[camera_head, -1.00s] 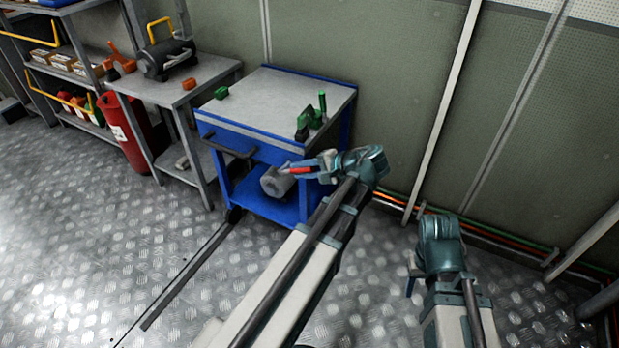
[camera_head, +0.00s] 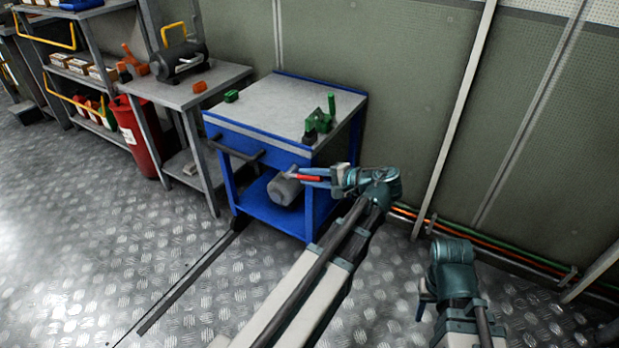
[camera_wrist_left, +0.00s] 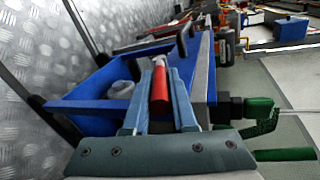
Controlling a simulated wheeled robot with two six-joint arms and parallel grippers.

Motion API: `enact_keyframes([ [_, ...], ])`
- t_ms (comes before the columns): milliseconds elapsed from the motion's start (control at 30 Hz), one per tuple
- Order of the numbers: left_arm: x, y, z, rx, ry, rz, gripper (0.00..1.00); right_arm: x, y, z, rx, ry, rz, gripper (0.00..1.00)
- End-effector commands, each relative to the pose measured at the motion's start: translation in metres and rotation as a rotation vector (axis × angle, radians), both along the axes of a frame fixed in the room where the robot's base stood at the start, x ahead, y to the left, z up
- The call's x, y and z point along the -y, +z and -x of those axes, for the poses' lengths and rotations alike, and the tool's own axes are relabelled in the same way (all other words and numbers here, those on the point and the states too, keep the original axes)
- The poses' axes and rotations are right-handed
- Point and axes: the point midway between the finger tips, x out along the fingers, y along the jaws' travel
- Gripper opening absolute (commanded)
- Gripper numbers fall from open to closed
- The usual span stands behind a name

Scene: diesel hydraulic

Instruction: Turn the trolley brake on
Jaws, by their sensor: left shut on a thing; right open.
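The blue trolley (camera_head: 255,136) with a grey top stands against the wall. A red handle (camera_head: 309,179), apparently the brake lever, shows at its right front side, and also in the left wrist view (camera_wrist_left: 160,84). My left gripper (camera_head: 304,175) is shut on this handle, its fingers on either side of it in the left wrist view (camera_wrist_left: 160,90). A pale rod end sticks out past the red part. What the rod joins is hidden. My right gripper (camera_head: 425,300) hangs low at the right, open, away from the trolley.
Green parts (camera_head: 319,122) lie on the trolley top, and a grey cylinder (camera_head: 285,189) sits on its lower shelf. Pipes (camera_head: 490,252) run along the wall.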

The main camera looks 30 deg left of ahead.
Motion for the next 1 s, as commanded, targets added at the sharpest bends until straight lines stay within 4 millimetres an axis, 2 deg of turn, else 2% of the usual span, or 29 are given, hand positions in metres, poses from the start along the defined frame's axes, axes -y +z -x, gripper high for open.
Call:
enact_keyframes([
  [67, 0.0, 0.0, 0.0, 0.0, 0.001, 0.001, 0.0, 0.0, 0.0, 0.0, 0.0, 0.0, 0.0, 0.5],
  [100, 0.0, 0.0, 0.0, 0.0, 0.001, 0.001, 0.3, 0.0, 0.0, 0.0, 0.0, 0.0, 0.0, 0.5],
  [233, 0.0, 0.0, 0.0, 0.0, 0.0, 0.001, 0.54, 0.0, 0.0, 0.0, 0.0, 0.0, 0.0, 0.5],
  [500, 0.0, 0.0, 0.0, -0.001, 0.0, 0.0, 0.55, 0.0, 0.0, 0.0, 0.0, 0.0, 0.0, 0.5],
  [633, 0.007, 0.004, 0.0, 0.0, -0.002, 0.0, 0.55, 0.0, 0.004, 0.0, 0.0, 0.001, 0.0, 0.5],
  [767, 0.027, 0.012, 0.0, -0.001, -0.005, 0.0, 0.55, 0.0, 0.012, 0.0, 0.0, 0.002, 0.0, 0.5],
  [1000, 0.078, 0.03, 0.001, -0.001, -0.005, 0.0, 0.55, 0.0, 0.03, 0.0, -0.001, 0.007, 0.0, 0.5],
])
